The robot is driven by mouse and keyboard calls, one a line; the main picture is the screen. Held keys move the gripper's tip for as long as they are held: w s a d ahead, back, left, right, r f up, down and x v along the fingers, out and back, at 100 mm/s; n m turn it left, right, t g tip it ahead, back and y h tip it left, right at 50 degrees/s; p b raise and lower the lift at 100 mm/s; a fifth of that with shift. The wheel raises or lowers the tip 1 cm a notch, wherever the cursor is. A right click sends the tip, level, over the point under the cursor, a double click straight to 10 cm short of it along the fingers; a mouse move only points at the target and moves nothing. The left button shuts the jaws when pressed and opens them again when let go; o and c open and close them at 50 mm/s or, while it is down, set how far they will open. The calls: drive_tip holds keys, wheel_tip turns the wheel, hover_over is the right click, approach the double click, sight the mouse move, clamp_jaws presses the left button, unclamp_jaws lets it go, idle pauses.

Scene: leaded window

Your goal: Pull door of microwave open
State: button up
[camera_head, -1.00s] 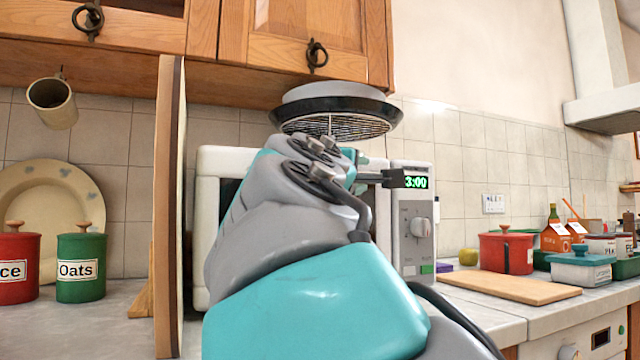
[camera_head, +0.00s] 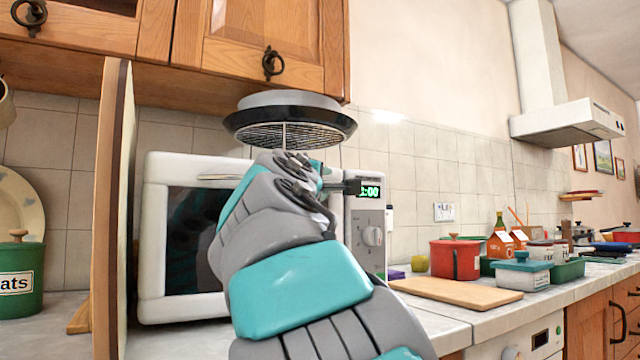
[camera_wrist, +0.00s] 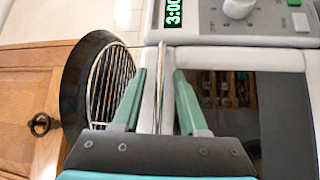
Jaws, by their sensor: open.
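The white microwave (camera_head: 160,262) stands on the counter under the wall cupboard, with its dark door window (camera_head: 195,235) facing me. The door looks shut. A bar handle (camera_head: 222,177) runs along the top of the door. In the wrist view the handle (camera_wrist: 160,110) lies between the two teal fingers of my gripper (camera_wrist: 160,76), which are open and apart from each other. Contact with the bar cannot be told. In the head view my arm hides the right part of the door and most of the gripper. The control panel (camera_head: 369,250) shows a green clock.
An upright wooden board (camera_head: 108,220) stands just left of the microwave. A black round rack (camera_head: 290,118) is above it, under the cupboard (camera_head: 275,40). A cutting board (camera_head: 455,292) and a red pot (camera_head: 455,259) lie to the right; a green oats canister (camera_head: 20,275) is left.

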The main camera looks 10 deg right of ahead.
drive_tip(key=shift+c, duration=0.2)
clamp_jaws()
drive_tip(key=shift+f, duration=0.1)
idle(1.0)
